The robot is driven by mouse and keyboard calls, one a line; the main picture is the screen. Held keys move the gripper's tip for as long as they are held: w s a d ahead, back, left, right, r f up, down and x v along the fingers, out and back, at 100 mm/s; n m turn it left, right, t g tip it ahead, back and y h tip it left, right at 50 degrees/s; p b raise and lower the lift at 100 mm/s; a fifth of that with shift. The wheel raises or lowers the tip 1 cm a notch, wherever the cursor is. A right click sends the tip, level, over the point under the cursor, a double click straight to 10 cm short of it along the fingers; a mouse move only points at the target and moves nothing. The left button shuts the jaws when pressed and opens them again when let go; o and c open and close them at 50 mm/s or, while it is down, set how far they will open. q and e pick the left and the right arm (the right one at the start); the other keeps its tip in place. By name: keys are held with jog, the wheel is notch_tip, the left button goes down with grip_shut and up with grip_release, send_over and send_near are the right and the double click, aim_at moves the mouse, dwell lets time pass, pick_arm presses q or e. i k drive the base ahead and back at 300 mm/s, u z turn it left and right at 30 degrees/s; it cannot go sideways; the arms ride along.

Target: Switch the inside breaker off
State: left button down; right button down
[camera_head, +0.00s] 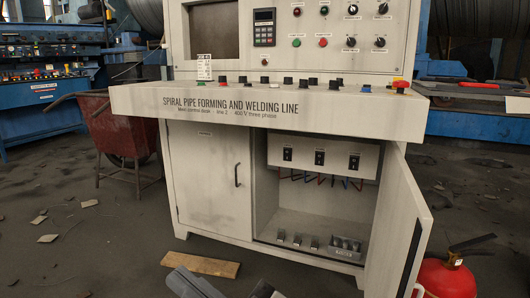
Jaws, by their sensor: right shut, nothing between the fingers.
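The control desk (270,118) has a lower cabinet whose right door (398,225) stands open. Inside, a pale panel (336,166) carries three black breakers in a row: a left one (287,154), a middle one (319,158) and a right one (354,162). Their lever positions are too small to tell. Red and blue wires hang below the panel.
The left cabinet door (205,180) is shut. A wooden board (200,264) lies on the floor in front. A red fire extinguisher (446,277) stands right of the open door. A red wheelbarrow (112,128) is at the left. The cabinet opening is clear in front.

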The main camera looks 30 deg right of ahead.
aim_at(319, 157)
jog(key=z, duration=0.15)
jog(key=i, duration=1)
jog(key=z, duration=1.35)
jog(key=i, duration=0.6)
jog(key=z, duration=0.55)
